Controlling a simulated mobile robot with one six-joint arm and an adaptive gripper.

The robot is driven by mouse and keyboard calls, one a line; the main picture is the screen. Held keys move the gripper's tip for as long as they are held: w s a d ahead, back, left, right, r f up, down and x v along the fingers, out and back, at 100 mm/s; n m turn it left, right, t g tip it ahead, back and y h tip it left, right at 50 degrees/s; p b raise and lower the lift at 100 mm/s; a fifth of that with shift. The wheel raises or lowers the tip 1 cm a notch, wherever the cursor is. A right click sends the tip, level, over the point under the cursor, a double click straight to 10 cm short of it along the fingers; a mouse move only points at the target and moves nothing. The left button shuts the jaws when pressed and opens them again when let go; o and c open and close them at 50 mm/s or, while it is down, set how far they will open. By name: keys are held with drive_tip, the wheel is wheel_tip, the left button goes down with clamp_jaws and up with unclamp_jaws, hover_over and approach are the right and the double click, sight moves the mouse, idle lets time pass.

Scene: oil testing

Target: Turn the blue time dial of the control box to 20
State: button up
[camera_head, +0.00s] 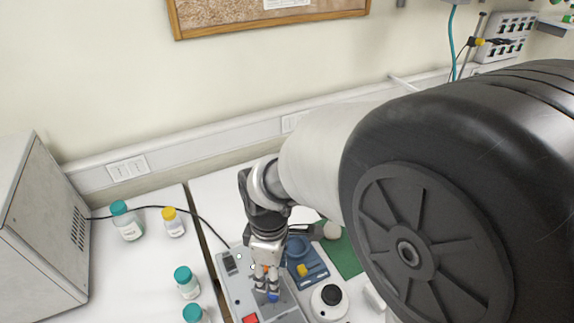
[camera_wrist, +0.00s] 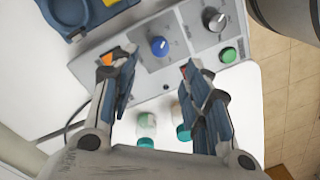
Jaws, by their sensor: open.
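The control box (camera_wrist: 180,62) is a grey panel, seen close in the wrist view, and it also shows on the bench in the head view (camera_head: 237,290). Its blue time dial (camera_wrist: 159,46) has a pale pointer mark and sits on a darker plate. The numbers around the dial are too small to read. My gripper (camera_wrist: 156,82) is open, with its fingers on either side below the dial in the wrist picture, apart from it. In the head view my gripper (camera_head: 267,290) is over the box, and the blue dial (camera_head: 273,297) shows at its fingertips.
The box also has a grey knob (camera_wrist: 215,22), a green button (camera_wrist: 228,55) and an orange switch (camera_wrist: 107,58). A blue tray (camera_head: 308,272) and a round white device (camera_head: 329,301) stand right of the box. Bottles with teal caps (camera_head: 187,283) stand left.

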wheel_tip(320, 180, down, 9)
drive_tip(key=shift+s+f+b, duration=0.1)
drive_tip(key=shift+s+b, duration=0.05)
drive_tip(key=shift+b, duration=1.05)
drive_tip(key=shift+c, duration=0.4)
clamp_jaws()
drive_tip(key=shift+m, duration=0.4)
drive_tip(key=m+p, duration=0.1)
drive_tip(key=m, duration=0.4)
drive_tip(key=shift+m, duration=0.3)
drive_tip(key=m+p, duration=0.1)
drive_tip(key=m, duration=0.4)
drive_tip(key=shift+p, duration=0.35)
drive_tip(key=shift+m, duration=0.3)
